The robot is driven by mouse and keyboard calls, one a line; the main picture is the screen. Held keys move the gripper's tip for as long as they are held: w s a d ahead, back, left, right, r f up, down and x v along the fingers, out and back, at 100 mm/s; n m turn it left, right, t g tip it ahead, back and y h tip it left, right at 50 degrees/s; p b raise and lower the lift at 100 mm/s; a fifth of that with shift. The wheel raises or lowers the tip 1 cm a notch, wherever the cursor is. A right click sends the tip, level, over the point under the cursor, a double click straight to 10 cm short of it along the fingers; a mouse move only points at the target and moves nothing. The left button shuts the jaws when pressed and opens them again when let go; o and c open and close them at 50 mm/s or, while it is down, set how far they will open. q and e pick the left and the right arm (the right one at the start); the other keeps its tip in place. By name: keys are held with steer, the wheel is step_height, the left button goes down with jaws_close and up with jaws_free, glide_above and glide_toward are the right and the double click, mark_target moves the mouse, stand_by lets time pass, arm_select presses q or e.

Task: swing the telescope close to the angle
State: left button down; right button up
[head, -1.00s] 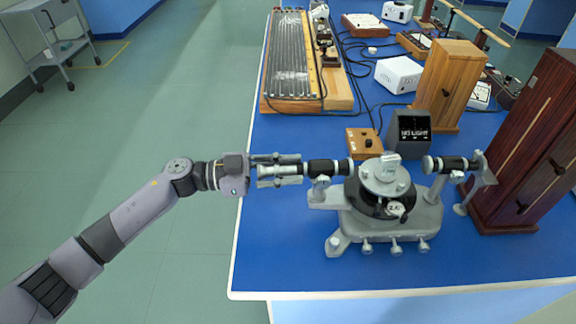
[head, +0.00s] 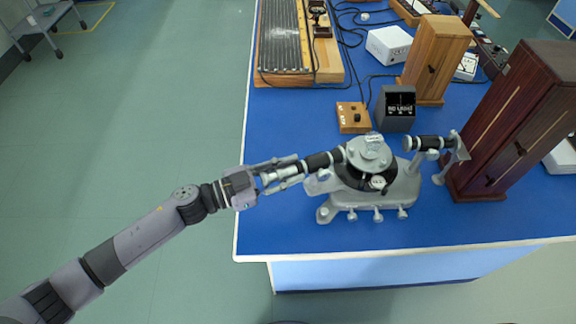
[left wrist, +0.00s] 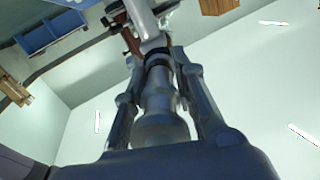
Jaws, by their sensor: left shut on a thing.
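The spectrometer (head: 368,180) stands on the blue bench, with a round grey table on top and a grey base with several levelling screws. Its telescope (head: 318,162) is a black and silver tube that points out to the left, slightly down in the picture. The collimator (head: 428,143) points to the right. My left gripper (head: 278,175) is shut on the telescope's outer end. In the left wrist view the telescope's eyepiece end (left wrist: 158,115) lies between the two fingers. A small dark display (head: 395,108) behind the spectrometer bears lettering too small to read surely. My right gripper is not in view.
A dark wooden cabinet (head: 515,125) stands close to the collimator on the right. A lighter wooden box (head: 436,58), a small wooden control box (head: 353,117) and a white box (head: 388,45) stand behind. Bare blue bench (head: 285,235) lies in front.

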arm_select(q)
steer(key=c, duration=1.4)
jaws_free()
steer(key=v, duration=1.2)
